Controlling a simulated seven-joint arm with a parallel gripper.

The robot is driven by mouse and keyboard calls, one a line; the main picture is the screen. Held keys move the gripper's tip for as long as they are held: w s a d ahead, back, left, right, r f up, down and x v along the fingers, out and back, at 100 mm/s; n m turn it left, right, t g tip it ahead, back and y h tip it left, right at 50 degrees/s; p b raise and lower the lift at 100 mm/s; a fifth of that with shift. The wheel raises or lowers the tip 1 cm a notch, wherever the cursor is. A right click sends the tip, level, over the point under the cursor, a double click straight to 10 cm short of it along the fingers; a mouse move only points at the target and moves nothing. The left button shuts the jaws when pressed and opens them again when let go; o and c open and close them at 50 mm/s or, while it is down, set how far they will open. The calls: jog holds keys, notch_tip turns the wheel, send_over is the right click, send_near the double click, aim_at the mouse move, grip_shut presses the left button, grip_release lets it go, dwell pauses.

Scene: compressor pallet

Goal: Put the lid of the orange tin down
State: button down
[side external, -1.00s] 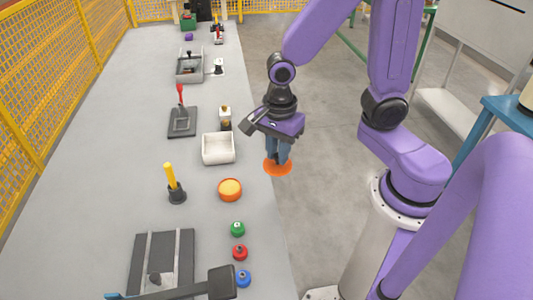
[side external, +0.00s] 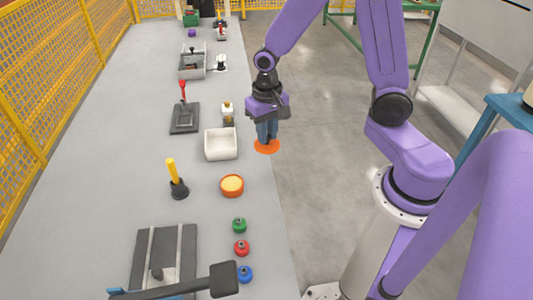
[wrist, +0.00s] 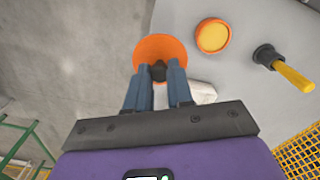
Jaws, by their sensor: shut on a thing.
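The orange lid (side external: 267,147) is a flat disc held by my gripper (side external: 267,138), which is shut on its dark knob. The lid also shows in the wrist view (wrist: 160,52), under the fingertips (wrist: 158,72). It appears near the table's right edge, to the right of the white bin; its height above the table is hard to tell. The orange tin (side external: 232,186) stands open on the table, with yellow contents showing. The tin also shows in the wrist view (wrist: 213,36), to the right of the lid and apart from it.
A white bin (side external: 221,145) stands left of my gripper. A yellow-handled tool (side external: 174,178) stands upright left of the tin. Green (side external: 239,225), red (side external: 241,248) and blue (side external: 244,274) knobbed pieces line the near right side. Grey table (side external: 110,150) on the left is clear.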

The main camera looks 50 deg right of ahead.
jog(key=shift+w+d+f+n, duration=0.25)
jog(key=shift+w+d+n, duration=0.3)
jog(key=shift+n, duration=0.45)
jog(key=shift+w+d+f+n, duration=0.25)
jog(key=shift+w+d+n, duration=0.15)
jog(key=shift+d+n, duration=0.45)
jog(key=shift+a, duration=0.25)
jog(key=shift+s+a+r+m, duration=0.3)
jog(key=shift+s+a+m, duration=0.15)
jog(key=shift+a+m, duration=0.25)
jog(key=s+a+r+m, duration=0.3)
jog(key=s+a+m, duration=0.3)
jog(key=m, duration=1)
jog(key=s, duration=0.3)
jog(key=shift+a, duration=0.15)
jog(key=shift+w+r, duration=0.1)
